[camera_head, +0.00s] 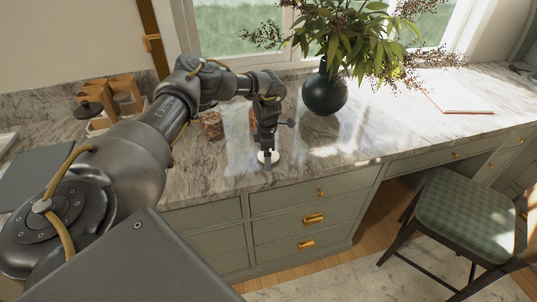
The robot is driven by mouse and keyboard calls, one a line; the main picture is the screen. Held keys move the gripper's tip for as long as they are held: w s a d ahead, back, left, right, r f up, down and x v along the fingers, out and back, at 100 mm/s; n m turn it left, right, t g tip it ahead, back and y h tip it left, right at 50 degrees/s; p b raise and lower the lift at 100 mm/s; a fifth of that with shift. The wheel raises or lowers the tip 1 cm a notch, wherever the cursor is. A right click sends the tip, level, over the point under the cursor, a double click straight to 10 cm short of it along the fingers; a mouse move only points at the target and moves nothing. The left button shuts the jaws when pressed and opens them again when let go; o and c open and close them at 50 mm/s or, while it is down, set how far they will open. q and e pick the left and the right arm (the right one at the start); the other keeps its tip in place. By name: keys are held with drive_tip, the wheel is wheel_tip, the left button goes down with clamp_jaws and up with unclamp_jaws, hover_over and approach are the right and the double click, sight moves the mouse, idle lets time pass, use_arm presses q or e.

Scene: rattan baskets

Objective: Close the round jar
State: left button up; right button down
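My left gripper (267,157) points down near the counter's front edge. A small pale round piece (262,156), which looks like a lid, shows right at its fingertips. I cannot tell whether the fingers grip it or whether it rests on the counter. A brown patterned round jar (211,126) stands on the counter to the left of the gripper. Another reddish-brown thing (252,118) is mostly hidden behind the gripper's wrist. I cannot tell for sure which one is the round jar. My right gripper is not in view.
A dark round vase (325,93) with leafy branches stands behind and right of the gripper. Wooden boxes (124,86) and a dark round object (88,109) are at the back left. The marble counter (350,141) is clear right of the gripper. A chair (466,215) stands at the right.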

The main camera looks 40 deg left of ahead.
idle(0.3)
use_arm(q)
drive_tip(key=c, duration=1)
drive_tip(key=shift+c, duration=0.2)
drive_tip(key=shift+r+b, duration=0.4)
drive_tip(key=shift+b, duration=0.1)
drive_tip(key=r, duration=0.1)
drive_tip(key=r+b, duration=0.1)
drive_tip(key=shift+s+d+r+b, duration=0.2)
drive_tip(key=shift+d+r+b, duration=0.1)
drive_tip(key=shift+r, duration=0.1)
drive_tip(key=s+d+r+b, duration=0.3)
drive_tip(key=s+d+r, duration=0.6)
drive_tip(key=s, duration=0.1)
drive_tip(key=shift+r, duration=0.2)
